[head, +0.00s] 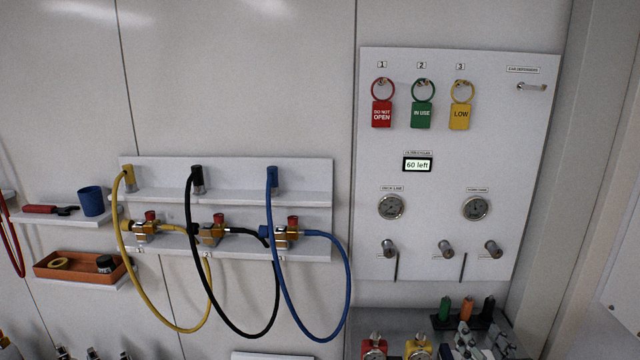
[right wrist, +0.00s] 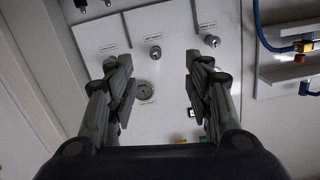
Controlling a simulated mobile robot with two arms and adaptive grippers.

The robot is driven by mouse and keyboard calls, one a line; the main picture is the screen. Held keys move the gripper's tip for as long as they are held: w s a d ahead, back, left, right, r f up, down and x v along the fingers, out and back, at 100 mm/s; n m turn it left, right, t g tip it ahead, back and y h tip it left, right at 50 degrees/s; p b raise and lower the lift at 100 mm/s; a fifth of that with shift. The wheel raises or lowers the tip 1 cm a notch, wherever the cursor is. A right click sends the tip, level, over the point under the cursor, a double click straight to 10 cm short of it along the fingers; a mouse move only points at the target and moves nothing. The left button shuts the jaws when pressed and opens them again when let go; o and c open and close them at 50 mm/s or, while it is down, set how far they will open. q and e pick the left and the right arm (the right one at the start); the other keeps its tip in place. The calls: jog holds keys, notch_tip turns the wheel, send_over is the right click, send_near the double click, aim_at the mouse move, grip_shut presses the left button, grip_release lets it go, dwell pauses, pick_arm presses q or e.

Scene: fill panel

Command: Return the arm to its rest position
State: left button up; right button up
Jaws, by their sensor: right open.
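My right gripper (head: 482,342) shows at the bottom right of the head view, low in front of the bench. In the right wrist view its two grey fingers (right wrist: 160,92) are wide apart, with nothing between them. Beyond them stands the white panel (right wrist: 172,75), seen upside down, with a gauge (right wrist: 146,91) and knobs (right wrist: 155,52); the fingers look clear of it. In the head view the panel (head: 440,260) stands above the gripper. My left gripper is not in view.
A rack with green (head: 445,309), orange (head: 467,308) and black handles stands close behind the gripper. Red (head: 374,347) and yellow (head: 418,348) fittings are left of it. Yellow, black and blue hoses (head: 346,275) hang from a wall shelf (head: 230,172). Tags (head: 421,113) hang high on the panel.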

jog(key=s+a+f+n+g+y, duration=0.1)
jog(key=s+a+f+n+g, duration=0.1)
jog(key=s+a+f+g, duration=0.5)
jog(key=s+a+f+n+g, duration=0.1)
jog(key=s+a+f+g, duration=0.15)
jog(key=s+f, duration=0.75)
jog(key=s+a+f+n+g, duration=0.15)
jog(key=s+g, duration=0.25)
jog(key=s, duration=1)
notch_tip(320, 180, down, 29)
jog(key=s+g+b, duration=0.1)
jog(key=s+b, duration=0.1)
jog(key=b, duration=0.2)
pick_arm(q)
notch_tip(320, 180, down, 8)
jog(key=b, duration=0.3)
jog(key=shift+b, duration=0.3)
pick_arm(e)
jog(key=s+d+f+g, duration=0.1)
jog(key=s+d+f, duration=0.1)
jog(key=s+f, duration=1.4)
notch_tip(320, 180, down, 4)
jog(key=shift+s+d+f, duration=0.15)
jog(key=shift+s, duration=0.1)
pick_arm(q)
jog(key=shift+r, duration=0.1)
